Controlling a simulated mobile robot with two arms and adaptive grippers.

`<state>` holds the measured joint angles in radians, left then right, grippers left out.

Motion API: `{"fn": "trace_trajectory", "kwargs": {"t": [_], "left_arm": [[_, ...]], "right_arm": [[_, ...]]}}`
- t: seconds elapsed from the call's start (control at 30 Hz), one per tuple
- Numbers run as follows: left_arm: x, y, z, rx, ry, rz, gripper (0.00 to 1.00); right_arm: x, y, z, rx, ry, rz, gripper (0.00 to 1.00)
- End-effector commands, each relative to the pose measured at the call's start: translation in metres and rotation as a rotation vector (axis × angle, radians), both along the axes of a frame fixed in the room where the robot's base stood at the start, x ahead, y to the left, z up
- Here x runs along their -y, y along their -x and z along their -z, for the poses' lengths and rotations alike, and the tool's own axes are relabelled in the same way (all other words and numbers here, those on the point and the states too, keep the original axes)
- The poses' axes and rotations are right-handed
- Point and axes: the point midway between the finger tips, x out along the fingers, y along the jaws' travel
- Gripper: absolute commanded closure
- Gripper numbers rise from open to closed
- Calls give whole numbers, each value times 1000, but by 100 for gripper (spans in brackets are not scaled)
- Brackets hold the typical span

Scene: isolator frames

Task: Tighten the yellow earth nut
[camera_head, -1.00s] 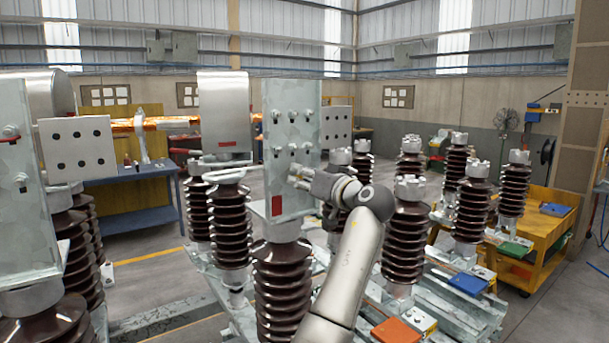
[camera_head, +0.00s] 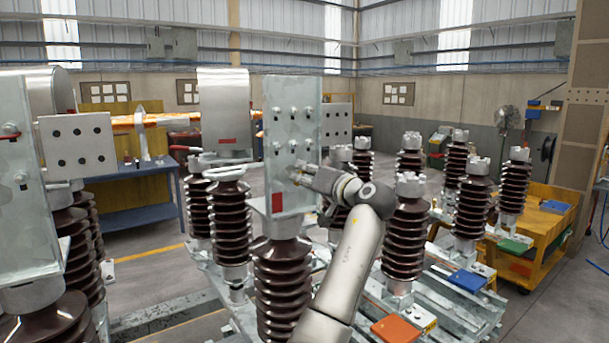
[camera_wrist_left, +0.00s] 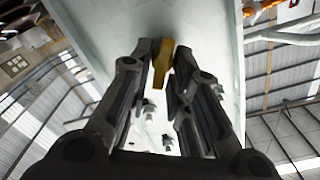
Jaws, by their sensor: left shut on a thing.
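The yellow earth nut (camera_wrist_left: 162,64) shows in the left wrist view between the two fingertips, close against a pale metal plate. My left gripper (camera_wrist_left: 170,58) is shut on it. In the head view my left gripper (camera_head: 294,173) reaches the lower right part of the upright metal plate (camera_head: 290,95), and the nut itself is hidden or too small to make out there. My right gripper is in neither view.
Several bolts stick out of the plate above the gripper. The plate stands on a brown ribbed insulator (camera_head: 283,285), with more insulators close on both sides. A yellow cart (camera_head: 550,225) stands at the right and a blue workbench (camera_head: 130,178) at the back left.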

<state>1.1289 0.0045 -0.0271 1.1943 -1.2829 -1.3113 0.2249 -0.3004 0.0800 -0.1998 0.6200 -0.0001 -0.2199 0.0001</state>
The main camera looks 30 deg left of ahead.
Motion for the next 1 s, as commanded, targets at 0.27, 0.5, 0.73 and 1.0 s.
{"fn": "trace_trajectory", "kwargs": {"t": [0.27, 0.5, 0.73, 1.0], "left_arm": [[1, -2, -1, -238, -101, 2, 100], [2, -4, 0, -448, -190, 1, 100], [2, -5, 2, -650, -272, 3, 100], [2, -5, 5, -887, -371, 1, 100]], "right_arm": [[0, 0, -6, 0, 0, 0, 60], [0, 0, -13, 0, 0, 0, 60], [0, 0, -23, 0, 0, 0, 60], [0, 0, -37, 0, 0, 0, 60]]}}
